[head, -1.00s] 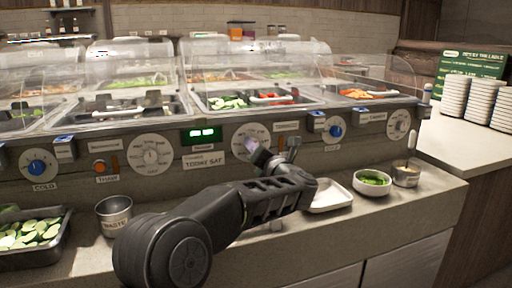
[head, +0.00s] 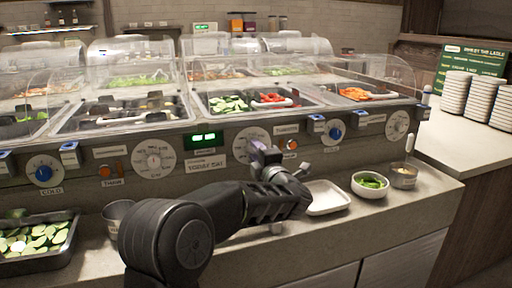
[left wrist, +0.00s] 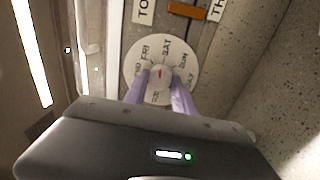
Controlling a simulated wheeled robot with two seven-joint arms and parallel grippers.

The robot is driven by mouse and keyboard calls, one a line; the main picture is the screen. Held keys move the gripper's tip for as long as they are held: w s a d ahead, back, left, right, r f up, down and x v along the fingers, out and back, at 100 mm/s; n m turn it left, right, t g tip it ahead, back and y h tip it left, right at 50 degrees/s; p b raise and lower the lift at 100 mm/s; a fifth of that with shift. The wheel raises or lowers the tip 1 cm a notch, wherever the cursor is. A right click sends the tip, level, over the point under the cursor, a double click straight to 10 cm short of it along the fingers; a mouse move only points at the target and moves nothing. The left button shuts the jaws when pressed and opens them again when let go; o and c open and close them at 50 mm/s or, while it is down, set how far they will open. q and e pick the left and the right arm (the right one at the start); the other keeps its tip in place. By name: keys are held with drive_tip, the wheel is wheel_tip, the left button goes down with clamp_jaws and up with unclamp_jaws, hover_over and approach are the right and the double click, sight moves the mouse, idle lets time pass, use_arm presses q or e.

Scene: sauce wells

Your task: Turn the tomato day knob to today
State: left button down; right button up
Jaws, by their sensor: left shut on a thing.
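The tomato day knob sits on a round white dial (head: 246,138) on the counter's front panel. In the left wrist view the dial (left wrist: 135,61) carries day names, with FRI, SAT and SUN readable. The knob (left wrist: 160,73) at its centre has a red mark that points up in that picture, roughly between FRI and SAT. My left gripper (head: 260,149) is at this dial, its pale purple fingers (left wrist: 162,82) shut on the knob from both sides. My right gripper is out of view.
More dials are on the panel, one white (head: 154,160) and one with a blue knob (head: 334,132). On the ledge are a metal cup (head: 117,213), a white tray (head: 327,198), a bowl of greens (head: 370,186) and a tin (head: 403,177). Clear covers stand above.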

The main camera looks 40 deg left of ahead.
use_arm(q)
drive_tip(key=shift+m+p, duration=0.4)
drive_tip(key=shift+m, duration=0.5)
drive_tip(key=c, duration=1)
unclamp_jaws()
drive_tip(key=shift+c, duration=0.2)
drive_tip(key=v, duration=0.7)
drive_tip(key=shift+s+d, duration=0.25)
drive_tip(key=shift+d, duration=0.1)
